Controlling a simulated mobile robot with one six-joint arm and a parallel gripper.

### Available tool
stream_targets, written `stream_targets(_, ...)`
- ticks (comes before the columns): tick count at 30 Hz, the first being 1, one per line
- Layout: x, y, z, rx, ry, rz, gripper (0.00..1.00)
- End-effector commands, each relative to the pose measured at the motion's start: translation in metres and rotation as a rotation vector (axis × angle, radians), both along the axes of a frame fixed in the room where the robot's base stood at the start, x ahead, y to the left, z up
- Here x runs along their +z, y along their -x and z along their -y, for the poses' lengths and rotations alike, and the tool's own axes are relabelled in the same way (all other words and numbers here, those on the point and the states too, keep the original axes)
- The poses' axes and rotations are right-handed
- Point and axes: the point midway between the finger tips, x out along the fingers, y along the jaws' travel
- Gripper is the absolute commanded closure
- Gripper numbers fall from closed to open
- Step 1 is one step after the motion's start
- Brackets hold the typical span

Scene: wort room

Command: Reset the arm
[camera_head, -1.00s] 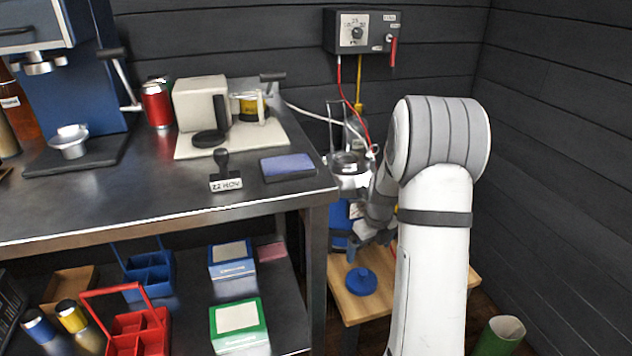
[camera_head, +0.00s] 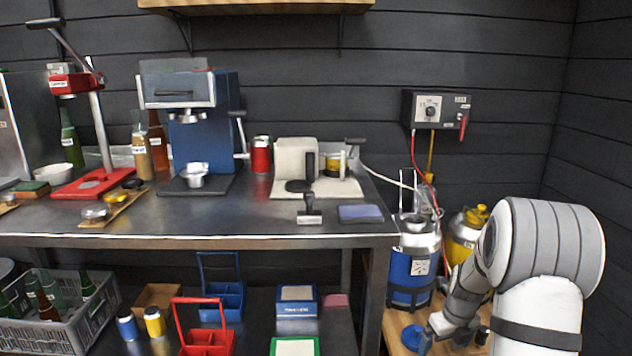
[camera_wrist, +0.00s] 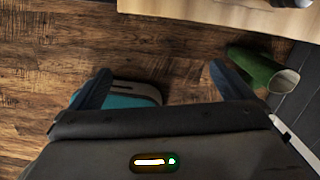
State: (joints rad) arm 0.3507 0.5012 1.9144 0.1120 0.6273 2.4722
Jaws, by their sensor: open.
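My arm stands at the right of the head view, bent down toward the low wooden stand. In the wrist view my gripper (camera_wrist: 160,88) is open, its two dark fingers spread wide with nothing between them. Beneath it are the brown plank floor (camera_wrist: 100,40) and a teal and grey rounded thing (camera_wrist: 135,93), partly hidden by the gripper.
A wooden stand (camera_head: 396,322) carries a blue keg (camera_head: 411,265) and a yellow keg (camera_head: 462,235). A green tube (camera_wrist: 253,66) lies on the floor. The steel bench (camera_head: 250,215) fills the left, with a control box (camera_head: 436,112) on the wall.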

Motion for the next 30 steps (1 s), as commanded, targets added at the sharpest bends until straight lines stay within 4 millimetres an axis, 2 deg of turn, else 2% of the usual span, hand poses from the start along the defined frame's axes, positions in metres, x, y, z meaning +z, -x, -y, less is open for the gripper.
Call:
stream_targets(11,0.074,0.018,-0.029,0.346,0.049,0.023,0.0)
stream_targets(17,0.127,0.037,-0.051,0.627,0.09,0.037,0.0)
stream_targets(20,0.165,0.052,-0.066,0.825,0.122,0.047,0.0)
stream_targets(23,0.211,0.074,-0.085,1.087,0.164,0.058,0.0)
stream_targets(24,0.23,0.085,-0.093,1.203,0.184,0.063,0.0)
stream_targets(30,0.311,0.14,-0.127,1.779,0.286,0.077,0.0)
